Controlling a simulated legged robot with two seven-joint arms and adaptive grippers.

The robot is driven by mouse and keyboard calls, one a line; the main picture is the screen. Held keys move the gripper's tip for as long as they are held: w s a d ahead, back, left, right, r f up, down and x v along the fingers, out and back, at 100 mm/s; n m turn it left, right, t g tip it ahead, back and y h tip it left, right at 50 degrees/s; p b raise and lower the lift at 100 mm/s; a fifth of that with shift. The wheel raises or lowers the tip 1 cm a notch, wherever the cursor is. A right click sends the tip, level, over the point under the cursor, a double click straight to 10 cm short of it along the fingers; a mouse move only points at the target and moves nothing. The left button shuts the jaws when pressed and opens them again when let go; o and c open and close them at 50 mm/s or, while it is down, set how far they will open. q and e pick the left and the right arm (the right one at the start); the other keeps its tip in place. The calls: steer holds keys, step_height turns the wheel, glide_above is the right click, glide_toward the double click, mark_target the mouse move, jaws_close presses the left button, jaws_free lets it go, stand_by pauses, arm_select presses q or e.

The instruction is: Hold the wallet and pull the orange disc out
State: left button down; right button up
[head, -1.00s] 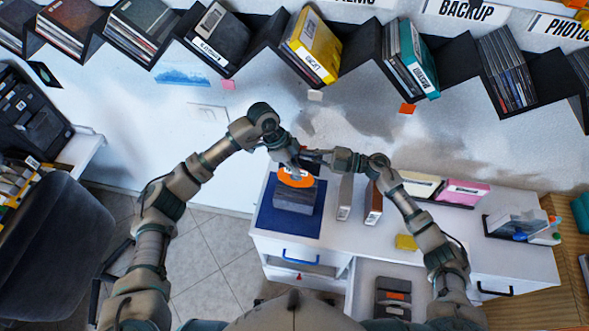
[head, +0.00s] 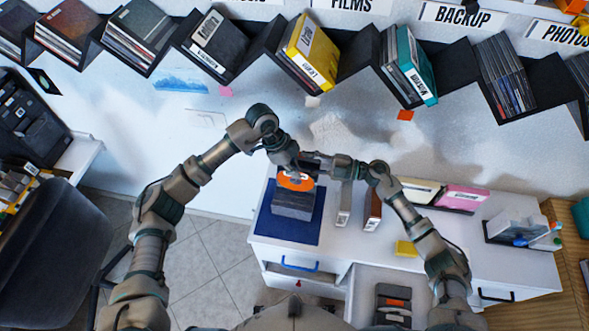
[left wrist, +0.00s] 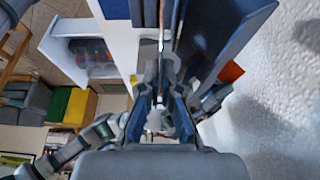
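The orange disc (head: 297,181) shows above the grey wallet (head: 292,205), which stands on a blue mat (head: 268,225) on the white desk. My left gripper (head: 293,170) is directly over the disc. In the left wrist view its fingertips (left wrist: 161,70) are close together on either side of a thin edge (left wrist: 161,35), which looks like the disc seen edge-on. Whether they touch it is unclear. Blue-grey panels (left wrist: 232,30) spread beside it. My right gripper (head: 312,164) is close to the left one; its fingertips are hidden, so its grip on the wallet cannot be told.
A grey upright case (head: 344,203) and a brown one (head: 372,210) stand right of the mat. A yellow block (head: 406,248) lies near the desk's front. A zigzag wall shelf (head: 358,68) holds several cases. A grey chair (head: 55,235) is at left.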

steer(key=v, duration=1.2)
steer(key=shift+d+f, duration=0.1)
steer(key=shift+d, duration=0.05)
